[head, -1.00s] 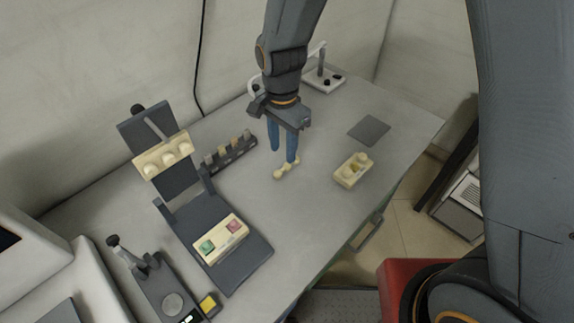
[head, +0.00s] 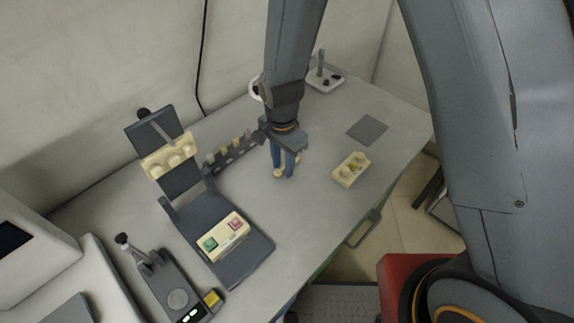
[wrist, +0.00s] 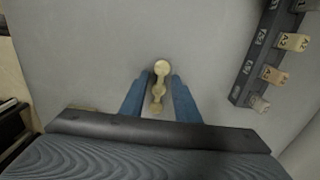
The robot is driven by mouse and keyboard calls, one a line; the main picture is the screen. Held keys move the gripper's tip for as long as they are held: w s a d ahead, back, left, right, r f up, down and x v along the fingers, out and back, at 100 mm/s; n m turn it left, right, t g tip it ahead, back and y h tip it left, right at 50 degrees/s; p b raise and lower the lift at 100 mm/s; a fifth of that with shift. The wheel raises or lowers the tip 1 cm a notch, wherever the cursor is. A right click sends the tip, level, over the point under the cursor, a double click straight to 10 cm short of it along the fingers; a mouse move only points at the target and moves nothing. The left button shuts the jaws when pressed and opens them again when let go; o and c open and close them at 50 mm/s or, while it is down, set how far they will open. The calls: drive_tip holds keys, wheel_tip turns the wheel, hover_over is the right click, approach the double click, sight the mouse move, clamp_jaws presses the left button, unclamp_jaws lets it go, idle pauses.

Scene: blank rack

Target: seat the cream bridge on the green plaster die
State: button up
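The cream bridge (head: 280,172), a short row of rounded lumps, lies on the grey bench top. My gripper (head: 283,166) is lowered over it, blue fingers pointing down on either side. In the wrist view the bridge (wrist: 160,70) lies between the fingertips (wrist: 160,92), with narrow gaps seeming to show beside it; the fingers look open. The green plaster die (head: 210,244) sits in the cream lower cast on the dark articulator, left of the gripper. A pink die (head: 235,224) is beside it in the same cast.
The dark articulator (head: 245,265) holds an upper cast (head: 168,156) raised behind the dies. A dark rack with tabs (head: 235,151) stands left of my gripper. A cream block (head: 349,172) and grey mat (head: 367,130) lie right.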

clamp_jaws()
